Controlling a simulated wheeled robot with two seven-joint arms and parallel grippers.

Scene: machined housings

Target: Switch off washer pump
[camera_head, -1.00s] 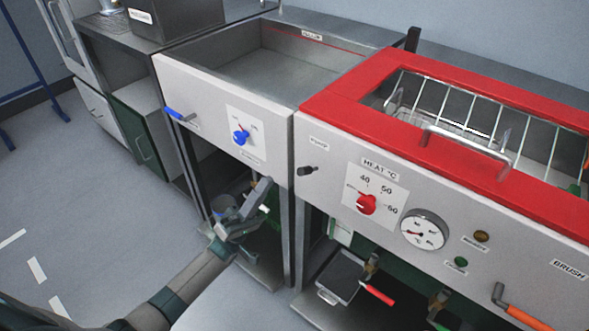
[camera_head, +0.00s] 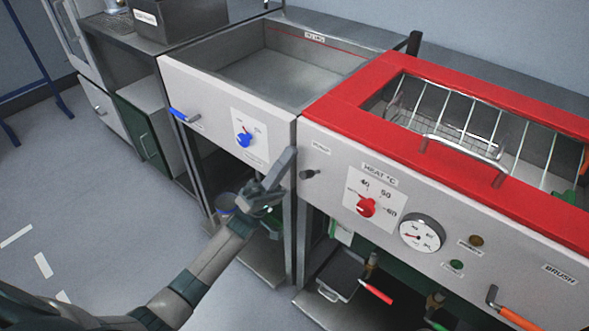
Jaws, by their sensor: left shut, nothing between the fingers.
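The washer is the red-rimmed unit (camera_head: 340,92) at right with a pale front panel. Its pump switch (camera_head: 309,174), a small dark toggle, sits at the panel's left end below a small "PUMP" label (camera_head: 321,149). A red heat knob (camera_head: 366,206) and a round gauge (camera_head: 421,233) are to its right. My left gripper (camera_head: 289,160) is shut and empty, its fingers pointing up just left of the pump switch, apart from it in the picture. I cannot tell the depth gap. My right gripper is not in view.
The neighbouring sink unit (camera_head: 208,98) has a blue knob (camera_head: 244,139) and a blue lever (camera_head: 180,115). Below the washer are a tray (camera_head: 341,274), a red-handled valve (camera_head: 376,291) and an orange-handled lever (camera_head: 518,318). A metal lid handle (camera_head: 465,149) stands out on the red rim.

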